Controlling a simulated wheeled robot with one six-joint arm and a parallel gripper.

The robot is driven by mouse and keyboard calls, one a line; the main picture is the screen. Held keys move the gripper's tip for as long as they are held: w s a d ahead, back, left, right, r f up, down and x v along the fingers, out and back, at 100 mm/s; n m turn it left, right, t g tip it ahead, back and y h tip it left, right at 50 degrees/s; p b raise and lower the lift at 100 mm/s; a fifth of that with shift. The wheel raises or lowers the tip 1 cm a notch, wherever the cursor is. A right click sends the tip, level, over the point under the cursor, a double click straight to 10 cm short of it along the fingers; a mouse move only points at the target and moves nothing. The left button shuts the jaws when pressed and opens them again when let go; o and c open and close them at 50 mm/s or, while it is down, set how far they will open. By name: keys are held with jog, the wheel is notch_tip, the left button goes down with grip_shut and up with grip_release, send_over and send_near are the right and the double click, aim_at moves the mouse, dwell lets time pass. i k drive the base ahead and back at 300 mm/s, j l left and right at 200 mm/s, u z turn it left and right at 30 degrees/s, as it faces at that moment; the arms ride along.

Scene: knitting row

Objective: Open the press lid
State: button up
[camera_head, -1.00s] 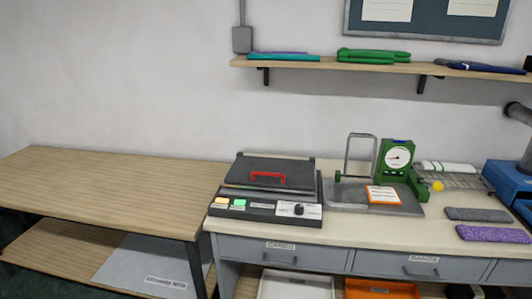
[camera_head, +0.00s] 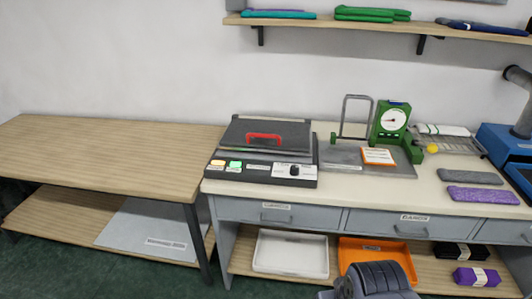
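The press (camera_head: 262,175) stands at the left end of the drawer table. Its dark grey lid (camera_head: 290,131) lies down over the base, with a red handle (camera_head: 264,137) near the front edge. The front panel carries a yellow and a green button and a black knob (camera_head: 294,171). A dark part of my own arm shows at the bottom edge, below the table front and well away from the press. My gripper's fingers cannot be made out.
A green dial gauge (camera_head: 393,119) and a metal frame (camera_head: 356,112) stand right of the press. Grey (camera_head: 470,175) and purple (camera_head: 482,195) knitted pieces lie further right. A bare wooden table (camera_head: 100,155) is at left. A shelf (camera_head: 380,26) hangs above.

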aim_at(242, 134)
jog(key=i+j+u, duration=0.1)
jog(key=i+j, duration=0.45)
jog(key=i+j+u, duration=0.1)
jog(key=i+j, duration=0.35)
jog(key=i, duration=0.2)
